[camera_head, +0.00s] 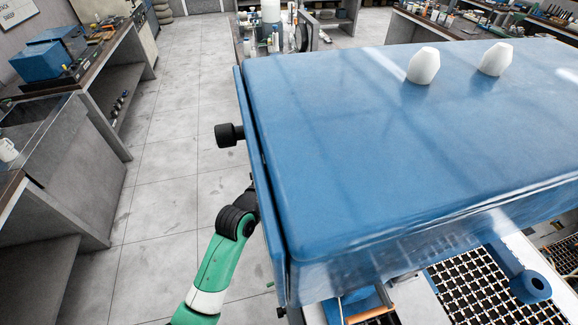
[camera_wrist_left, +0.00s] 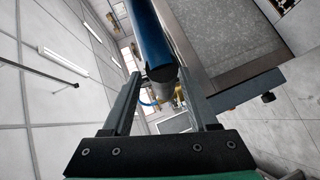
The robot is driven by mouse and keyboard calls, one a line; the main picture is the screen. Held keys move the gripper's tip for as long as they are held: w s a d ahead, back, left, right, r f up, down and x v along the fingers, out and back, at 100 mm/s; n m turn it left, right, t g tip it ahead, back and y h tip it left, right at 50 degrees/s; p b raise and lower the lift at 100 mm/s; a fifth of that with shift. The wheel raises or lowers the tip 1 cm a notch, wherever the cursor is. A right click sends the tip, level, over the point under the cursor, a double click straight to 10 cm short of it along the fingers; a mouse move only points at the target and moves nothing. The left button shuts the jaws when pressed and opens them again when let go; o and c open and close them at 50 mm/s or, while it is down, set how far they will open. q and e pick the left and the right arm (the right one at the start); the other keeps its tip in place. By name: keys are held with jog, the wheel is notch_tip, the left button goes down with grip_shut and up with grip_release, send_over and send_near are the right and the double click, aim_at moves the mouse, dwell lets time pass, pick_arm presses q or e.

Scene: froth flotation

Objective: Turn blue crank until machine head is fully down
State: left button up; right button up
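The blue machine head (camera_head: 400,140) fills much of the head view, with two white knobs on top and a black knob (camera_head: 229,134) on its left side. My left arm, green, reaches up beside its left panel. Its gripper is hidden there in the head view. In the left wrist view the left gripper (camera_wrist_left: 157,72) has its fingers apart, with a blue bar (camera_wrist_left: 147,35) ending in a dark tip at or between the fingertips. A pale cylinder lies below it. I cannot tell whether this bar is the crank, or whether the fingers touch it. My right gripper is out of view.
A black grid (camera_head: 490,285) and a blue round fitting (camera_head: 532,286) lie below the machine's front right. A wooden-coloured rod (camera_head: 370,314) shows under its front edge. Benches stand at left and back. The tiled floor (camera_head: 165,165) at left is clear.

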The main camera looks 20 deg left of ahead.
pick_arm(q)
jog(key=shift+a, duration=0.1)
jog(key=shift+s, duration=0.3)
jog(key=p+v, duration=0.1)
jog(key=v, duration=1)
jog(key=shift+r, duration=0.1)
